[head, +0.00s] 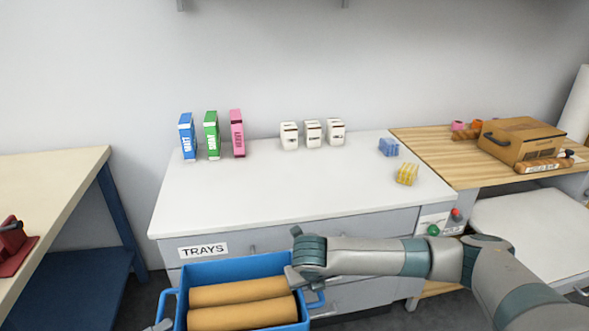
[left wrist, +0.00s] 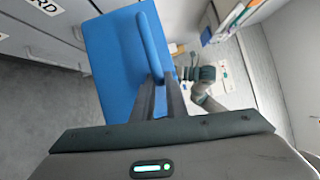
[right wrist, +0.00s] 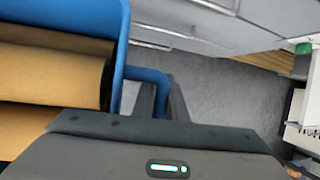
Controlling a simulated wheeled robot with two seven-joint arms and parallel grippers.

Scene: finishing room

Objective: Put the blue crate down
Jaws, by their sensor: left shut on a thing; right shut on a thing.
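The blue crate (head: 240,268) is in front of the white-topped cabinet at the bottom of the head view, held up by both my grippers. Two tan rolls (head: 240,290) lie inside it. My left gripper (head: 160,326) is at the crate's left handle, and the left wrist view shows its fingers (left wrist: 160,98) shut on the blue handle bar. My right gripper (head: 305,290) is at the right handle. In the right wrist view its fingers (right wrist: 160,105) are shut on that handle, with the crate rim (right wrist: 121,50) beside it. The crate's underside is hidden.
The white worktop (head: 290,185) has cartons (head: 211,135) and white boxes (head: 312,134) at the back, and blue (head: 389,147) and yellow (head: 406,173) items at right. Its middle and front left are clear. A bench (head: 50,180) stands left, a wooden table (head: 440,150) right.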

